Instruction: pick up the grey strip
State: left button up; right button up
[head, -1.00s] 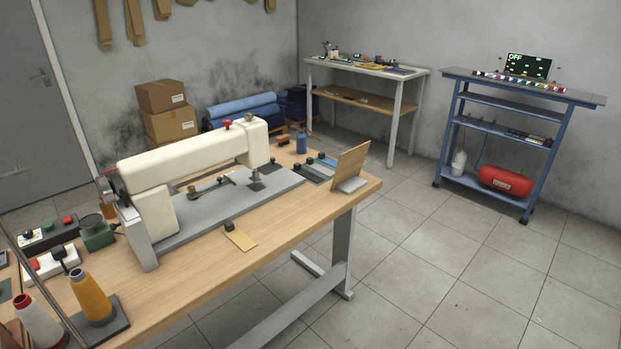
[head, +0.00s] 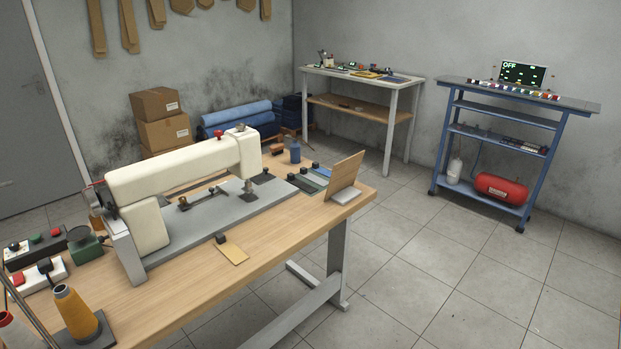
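Several flat strips lie side by side at the right end of the wooden sewing table (head: 290,215), each with a small black block at its far-left end. The nearest strip (head: 305,186) looks dull grey-green, and the ones behind it look grey-blue to blue. I cannot tell for certain which is the grey strip. A separate tan strip (head: 233,254) with a black block lies near the front edge. Neither of my grippers is in view.
A cream sewing machine (head: 160,180) stands left of the strips. A white table (head: 330,72) and a blue shelf (head: 510,119) stand farther back. Floor between is clear.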

aim_at(304, 172)
jog(key=i+l+u, duration=0.1)
jog(key=i+l, duration=0.2)
jog(key=i+l+u, duration=0.1)
jog(key=i+l, duration=0.2)
jog(key=i+l+u, duration=0.1)
jog(key=i+l, duration=0.15)
jog(key=l, duration=0.15)
jog(key=i+l, duration=0.3)
jog(key=i+l+u, duration=0.15)
jog(key=l, duration=0.35)
jog(key=i+l+u, duration=0.1)
jog(key=i+l, duration=0.25)
jog(key=i+l+u, duration=0.1)
jog(key=l, duration=0.4)
jog(key=i, duration=0.1)
